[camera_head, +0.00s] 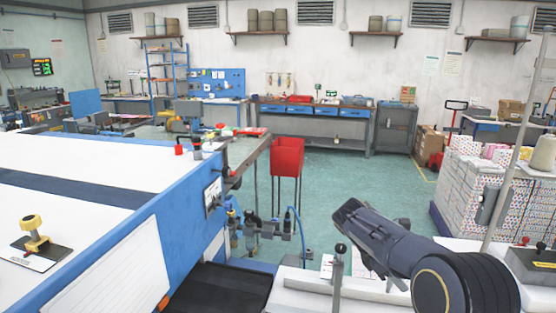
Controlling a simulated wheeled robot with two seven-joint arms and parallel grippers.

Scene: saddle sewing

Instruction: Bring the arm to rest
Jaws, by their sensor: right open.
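My right arm comes in from the lower right, dark grey with an orange ring at its joint. My right gripper (354,222) is at the far end of it, raised over the edge of a white work surface (310,297). It is open, and I see nothing held in it, though its fingers show only in part. My left gripper is not in view.
A large white-topped blue table (90,155) fills the left, with a yellow-knobbed tool (33,236) on it. A red bin (287,157) stands beyond. Patterned boxes (485,190) are stacked at right. A thin pole (508,150) rises there. Green floor (350,185) is clear between.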

